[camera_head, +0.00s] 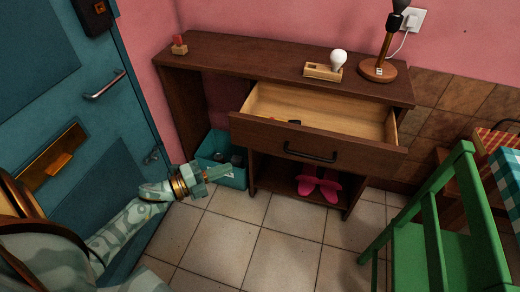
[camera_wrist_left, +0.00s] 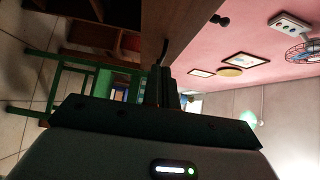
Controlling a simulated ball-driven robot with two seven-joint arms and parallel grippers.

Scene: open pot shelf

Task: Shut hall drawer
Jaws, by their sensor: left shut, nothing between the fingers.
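The hall drawer (camera_head: 263,133) stands open in the dark wooden console (camera_head: 195,48), pulled well out, with its pale inside showing. Its front carries a black bar handle (camera_head: 311,155). A small dark thing lies inside near the front. My left gripper (camera_head: 218,172) is shut and empty, to the left of the drawer front and a little lower, apart from the handle in the head view. In the left wrist view its fingers (camera_wrist_left: 162,92) are together, with a brown wooden panel beyond them. My right gripper is in neither view.
A green chair (camera_head: 432,225) stands at the right, near the drawer. A teal bin (camera_head: 232,176) and pink shoes (camera_head: 318,188) are below. The teal door (camera_head: 75,110) is at the left.

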